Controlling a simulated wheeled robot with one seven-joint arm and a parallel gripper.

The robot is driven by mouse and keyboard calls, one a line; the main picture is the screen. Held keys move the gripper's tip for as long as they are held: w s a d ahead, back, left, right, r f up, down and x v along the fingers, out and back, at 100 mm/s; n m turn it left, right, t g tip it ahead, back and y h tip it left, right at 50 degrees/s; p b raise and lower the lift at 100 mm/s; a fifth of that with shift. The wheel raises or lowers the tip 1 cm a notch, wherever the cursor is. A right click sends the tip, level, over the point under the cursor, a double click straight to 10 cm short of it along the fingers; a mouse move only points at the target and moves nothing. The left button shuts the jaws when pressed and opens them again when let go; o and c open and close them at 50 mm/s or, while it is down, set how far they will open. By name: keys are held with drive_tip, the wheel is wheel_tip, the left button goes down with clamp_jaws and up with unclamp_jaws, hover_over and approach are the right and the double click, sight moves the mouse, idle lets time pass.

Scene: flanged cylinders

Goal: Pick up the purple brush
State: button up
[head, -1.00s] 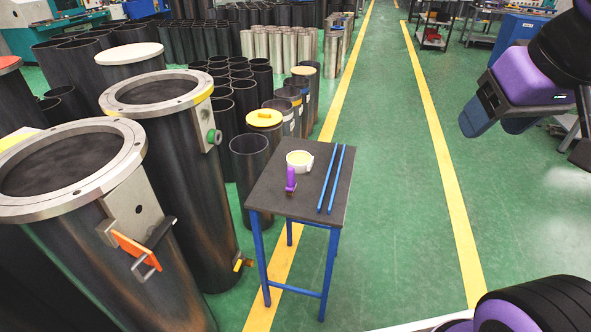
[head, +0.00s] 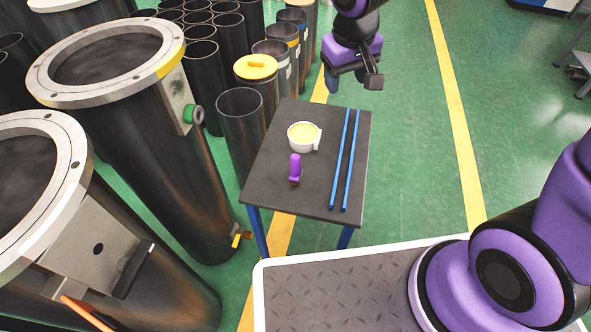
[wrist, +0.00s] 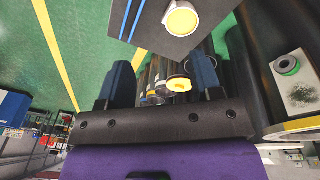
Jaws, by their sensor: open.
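The purple brush (head: 295,170) lies or stands on the dark top of a small table (head: 275,190), just in front of a white cup with yellow contents (head: 304,136). My gripper (head: 352,80) is open and empty, above and beyond the far edge of the table, well apart from the brush. In the wrist view my two blue fingers (wrist: 162,78) are spread wide with nothing between them. That view shows the table top (wrist: 152,28) and the cup (wrist: 182,20), but the brush is not visible there.
Two blue rods (head: 345,160) lie along the table's right side. Large black flanged cylinders (head: 165,150) stand close on the left, and a cylinder with a yellow lid (head: 256,70) stands behind the table. Green floor is free to the right.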

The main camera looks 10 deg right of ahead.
drive_tip(key=n+g, duration=0.2)
approach(295, 164)
drive_tip(key=shift+w+d+f+y, duration=0.3)
drive_tip(key=shift+w+d+f, duration=0.1)
drive_tip(key=shift+w, duration=0.1)
wheel_tip(295, 164, down, 5)
drive_tip(key=shift+a+f, duration=0.1)
drive_tip(key=shift+w+f, duration=0.15)
drive_tip(key=shift+f, duration=2.75)
drive_tip(key=shift+c, duration=0.3)
drive_tip(key=c, duration=0.9)
